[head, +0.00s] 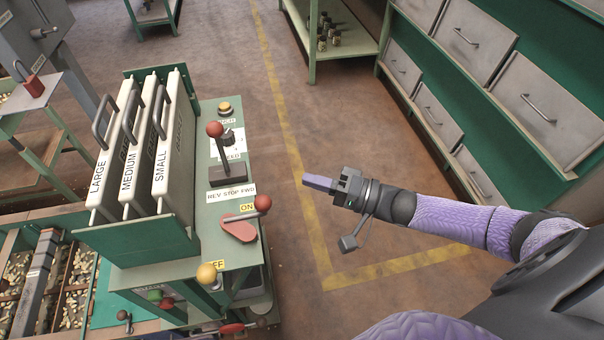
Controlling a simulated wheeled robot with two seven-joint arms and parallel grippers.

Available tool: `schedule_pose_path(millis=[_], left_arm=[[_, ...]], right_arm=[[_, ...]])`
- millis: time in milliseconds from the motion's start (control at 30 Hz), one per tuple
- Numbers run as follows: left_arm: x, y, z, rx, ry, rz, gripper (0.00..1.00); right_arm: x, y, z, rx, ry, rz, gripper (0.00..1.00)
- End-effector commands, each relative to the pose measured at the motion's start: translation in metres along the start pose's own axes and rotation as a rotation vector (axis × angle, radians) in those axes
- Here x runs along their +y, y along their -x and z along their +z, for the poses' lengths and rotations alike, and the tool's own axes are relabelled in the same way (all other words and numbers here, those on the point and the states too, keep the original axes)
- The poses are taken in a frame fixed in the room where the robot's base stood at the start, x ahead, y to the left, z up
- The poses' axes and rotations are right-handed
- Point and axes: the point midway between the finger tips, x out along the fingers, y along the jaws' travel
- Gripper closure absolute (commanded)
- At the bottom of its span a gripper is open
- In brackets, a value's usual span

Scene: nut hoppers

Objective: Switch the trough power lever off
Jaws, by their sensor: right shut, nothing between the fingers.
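A red lever (239,229) with a red ball knob is on the front of the green control stand. Its knob is beside the yellow ON label (247,207). A yellow OFF label (216,265) is lower left, partly hidden by a yellow knob. I cannot read a name for this lever, but it is the one marked ON and OFF. My right gripper (318,182) is shut and empty, in the air to the right of the stand, apart from the lever. My left gripper is not in view.
Another red-knobbed lever (215,131) stands behind, above a REV STOP FWD label (231,193). Plates marked LARGE, MEDIUM and SMALL (174,145) stand left of it. The yellow knob (206,274) is in front. Drawers (475,30) line the right; floor between is clear.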

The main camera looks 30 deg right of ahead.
Motion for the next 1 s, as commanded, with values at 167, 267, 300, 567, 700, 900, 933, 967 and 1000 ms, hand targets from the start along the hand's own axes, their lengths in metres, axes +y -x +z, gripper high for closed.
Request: schedule_pose_path(millis=[167, 267, 300, 567, 700, 900, 933, 967, 1000], left_arm=[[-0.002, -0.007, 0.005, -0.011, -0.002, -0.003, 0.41], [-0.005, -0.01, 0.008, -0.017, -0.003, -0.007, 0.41], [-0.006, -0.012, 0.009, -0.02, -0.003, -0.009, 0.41], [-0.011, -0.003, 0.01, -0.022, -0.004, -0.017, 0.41], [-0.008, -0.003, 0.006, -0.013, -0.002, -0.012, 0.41], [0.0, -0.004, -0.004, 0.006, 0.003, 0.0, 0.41], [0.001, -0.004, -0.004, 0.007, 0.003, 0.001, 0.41], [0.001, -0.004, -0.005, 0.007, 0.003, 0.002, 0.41], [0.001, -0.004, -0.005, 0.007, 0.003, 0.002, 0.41]], right_arm=[[0.001, -0.041, 0.0, 0.0, 0.001, -0.005, 1.0], [0.001, -0.063, 0.001, -0.001, 0.001, -0.004, 1.0], [0.001, -0.071, 0.001, 0.0, 0.0, -0.005, 1.0], [0.0, -0.067, 0.031, -0.001, -0.002, 0.002, 1.0], [0.0, -0.064, 0.038, 0.0, 0.0, 0.001, 1.0], [0.0, -0.064, 0.038, 0.0, 0.001, 0.001, 1.0], [0.0, -0.064, 0.038, 0.0, 0.001, 0.001, 1.0], [0.0, -0.064, 0.038, 0.0, 0.001, 0.001, 1.0], [0.0, -0.064, 0.038, 0.0, 0.001, 0.001, 1.0]])
